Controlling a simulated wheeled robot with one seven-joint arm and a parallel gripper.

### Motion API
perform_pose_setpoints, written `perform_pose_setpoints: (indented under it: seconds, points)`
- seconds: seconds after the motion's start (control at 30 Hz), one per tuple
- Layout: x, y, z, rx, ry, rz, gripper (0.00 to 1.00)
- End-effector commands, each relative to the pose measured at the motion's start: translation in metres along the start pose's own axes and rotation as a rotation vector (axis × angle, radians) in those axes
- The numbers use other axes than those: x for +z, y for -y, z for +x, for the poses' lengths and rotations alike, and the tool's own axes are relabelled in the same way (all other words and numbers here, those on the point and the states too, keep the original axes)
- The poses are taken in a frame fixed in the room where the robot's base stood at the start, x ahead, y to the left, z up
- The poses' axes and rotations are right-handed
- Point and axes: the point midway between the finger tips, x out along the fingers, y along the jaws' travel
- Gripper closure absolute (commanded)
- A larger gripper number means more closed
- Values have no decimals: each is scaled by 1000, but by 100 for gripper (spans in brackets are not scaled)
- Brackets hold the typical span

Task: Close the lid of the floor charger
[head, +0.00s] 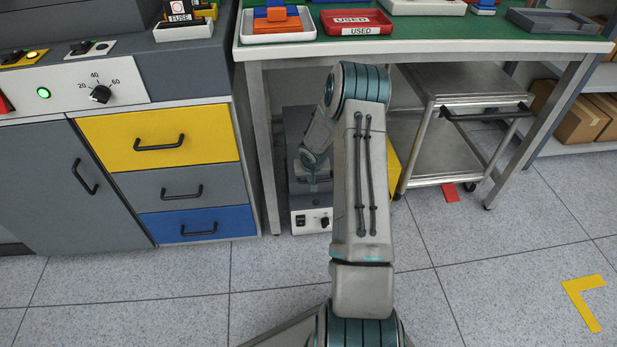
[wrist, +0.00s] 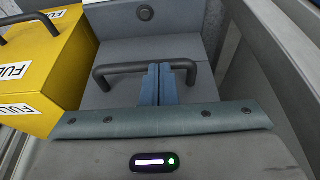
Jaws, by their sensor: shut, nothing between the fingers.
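The floor charger (head: 311,222) is a grey box on the floor under the green-topped bench, with a pale front panel carrying a switch and a dark knob. My arm hides much of it. In the wrist view a grey panel (wrist: 195,48) with a dark bar handle (wrist: 120,69) fills the middle; it appears to be the charger's lid. How far the lid stands open is unclear. My gripper (head: 312,186) is at the charger. In the wrist view its blue-grey fingers (wrist: 157,68) are together and overlap the middle of the handle; I cannot tell whether they touch it.
A yellow box (wrist: 45,65) with white labels stands close on the left in the wrist view. A steel trolley (head: 440,165) stands right of my arm, and a drawer cabinet (head: 160,137) stands left. The bench (head: 420,48) overhangs the charger. The floor in front is mostly clear.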

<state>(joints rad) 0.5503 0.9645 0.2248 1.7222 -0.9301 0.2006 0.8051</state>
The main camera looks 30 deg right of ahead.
Motion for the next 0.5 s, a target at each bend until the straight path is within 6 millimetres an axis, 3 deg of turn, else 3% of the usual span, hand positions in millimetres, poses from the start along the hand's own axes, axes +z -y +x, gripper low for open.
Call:
perform_pose_setpoints:
  seconds: [0.23, 0.5]
  points:
    - [-21, 6, -40, -7, -9, -7, 100]
    - [-5, 5, -98, -7, -10, -7, 100]
